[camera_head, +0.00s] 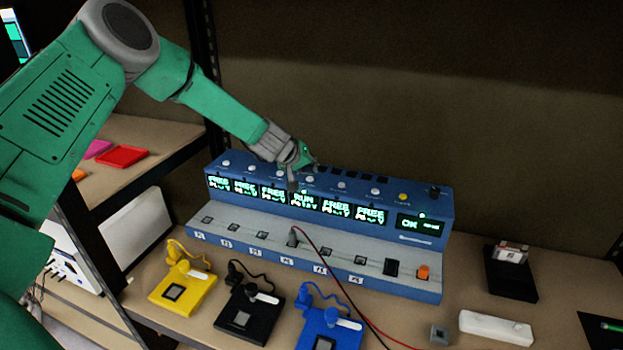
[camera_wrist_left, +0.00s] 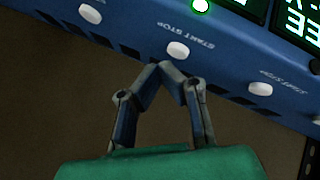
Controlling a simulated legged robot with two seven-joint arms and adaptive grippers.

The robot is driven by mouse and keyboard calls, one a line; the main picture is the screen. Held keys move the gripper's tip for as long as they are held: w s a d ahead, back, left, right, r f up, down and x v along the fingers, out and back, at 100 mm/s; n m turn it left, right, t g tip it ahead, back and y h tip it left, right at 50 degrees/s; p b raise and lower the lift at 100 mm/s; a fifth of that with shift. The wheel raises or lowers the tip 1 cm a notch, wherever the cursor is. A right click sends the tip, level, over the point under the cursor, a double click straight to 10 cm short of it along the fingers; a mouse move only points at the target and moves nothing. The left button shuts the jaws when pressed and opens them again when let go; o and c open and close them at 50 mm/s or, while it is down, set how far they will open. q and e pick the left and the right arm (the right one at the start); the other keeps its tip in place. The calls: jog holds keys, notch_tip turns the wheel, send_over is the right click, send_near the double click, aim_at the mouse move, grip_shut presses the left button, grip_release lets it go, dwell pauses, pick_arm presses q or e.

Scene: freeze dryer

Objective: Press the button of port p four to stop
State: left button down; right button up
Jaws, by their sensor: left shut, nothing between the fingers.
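The blue device (camera_head: 330,250) stands on the bench with a row of small screens. The fourth screen (camera_head: 304,201) reads RUN with a lit green lamp above it; the other port screens read FREE. White round buttons run along the top, including one (camera_head: 309,179) behind the RUN screen. My left gripper (camera_head: 294,180) is shut and empty, over the device top beside that button. In the left wrist view, its fingertips (camera_wrist_left: 172,68) meet just short of a white START STOP button (camera_wrist_left: 178,49); contact cannot be told. My right gripper is not in view.
A plug (camera_head: 293,237) with a red and black cable sits in the fourth slot. Yellow (camera_head: 184,290), black (camera_head: 248,315) and blue (camera_head: 330,330) modules lie in front. A white block (camera_head: 496,328) and a black holder (camera_head: 511,273) stand right. A shelf post rises at left.

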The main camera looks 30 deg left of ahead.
pick_arm(q)
jog(key=shift+a+f, duration=0.2)
jog(key=shift+a, duration=0.25)
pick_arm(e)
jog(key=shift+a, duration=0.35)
pick_arm(q)
jog(key=shift+d+f, duration=0.2)
jog(key=shift+d, duration=0.05)
jog(key=shift+d+b, duration=0.25)
jog(key=shift+b, duration=0.05)
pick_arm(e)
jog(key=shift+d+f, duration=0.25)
pick_arm(q)
jog(key=shift+s, duration=0.1)
jog(key=shift+a+f, duration=0.15)
jog(key=shift+a, duration=0.05)
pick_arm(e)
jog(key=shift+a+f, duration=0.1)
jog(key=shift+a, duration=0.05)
pick_arm(q)
jog(key=shift+r+p, duration=0.4)
jog(key=shift+r, duration=0.2)
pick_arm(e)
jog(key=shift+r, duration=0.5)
